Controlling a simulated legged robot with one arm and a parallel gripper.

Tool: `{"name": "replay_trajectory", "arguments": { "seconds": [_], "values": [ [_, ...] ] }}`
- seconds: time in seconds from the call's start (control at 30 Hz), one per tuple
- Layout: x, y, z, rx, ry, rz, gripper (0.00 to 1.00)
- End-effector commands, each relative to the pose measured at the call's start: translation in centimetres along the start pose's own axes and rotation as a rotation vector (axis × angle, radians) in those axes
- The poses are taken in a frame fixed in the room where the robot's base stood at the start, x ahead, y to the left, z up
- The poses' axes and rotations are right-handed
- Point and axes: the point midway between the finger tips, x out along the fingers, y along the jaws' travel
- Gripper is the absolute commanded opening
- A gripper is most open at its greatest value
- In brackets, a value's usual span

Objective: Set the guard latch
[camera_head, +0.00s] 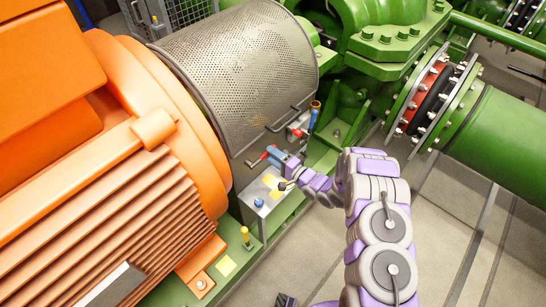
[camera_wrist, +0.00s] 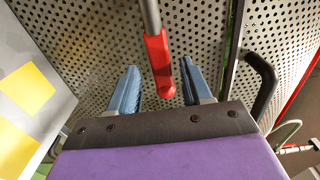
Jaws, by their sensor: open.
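The perforated metal guard (camera_head: 235,65) covers the space between the orange motor and the green pump; it fills the background of the wrist view (camera_wrist: 90,40). A red-tipped latch lever (camera_wrist: 160,62) on a grey rod comes down from the top of the wrist view. In the head view the red lever (camera_head: 257,160) shows small at the guard's lower edge. My gripper (camera_head: 276,155) is beside it. In the wrist view my gripper's (camera_wrist: 160,78) blue fingers are open, one on each side of the red tip, with visible gaps.
A grey box (camera_head: 250,217) with a blue knob and yellow labels stands just below my gripper. A dark handle (camera_wrist: 264,85) is on the guard to the right. A blue-and-orange lever (camera_head: 314,115) stands nearby. The orange motor (camera_head: 110,190) is at left; floor is open at lower right.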

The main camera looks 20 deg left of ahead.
Motion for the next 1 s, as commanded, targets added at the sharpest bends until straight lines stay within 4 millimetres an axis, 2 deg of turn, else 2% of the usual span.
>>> {"name": "replay_trajectory", "arguments": {
  "seconds": [0.33, 0.83, 1.0],
  "values": [
    [0.32, -0.02, -0.01, 0.000, 0.000, 0.000, 0.48],
    [0.31, 0.10, -0.01, 0.001, 0.000, 0.002, 0.00],
    [0.31, 0.16, -0.02, 0.001, 0.000, 0.004, 0.00]
  ]
}}
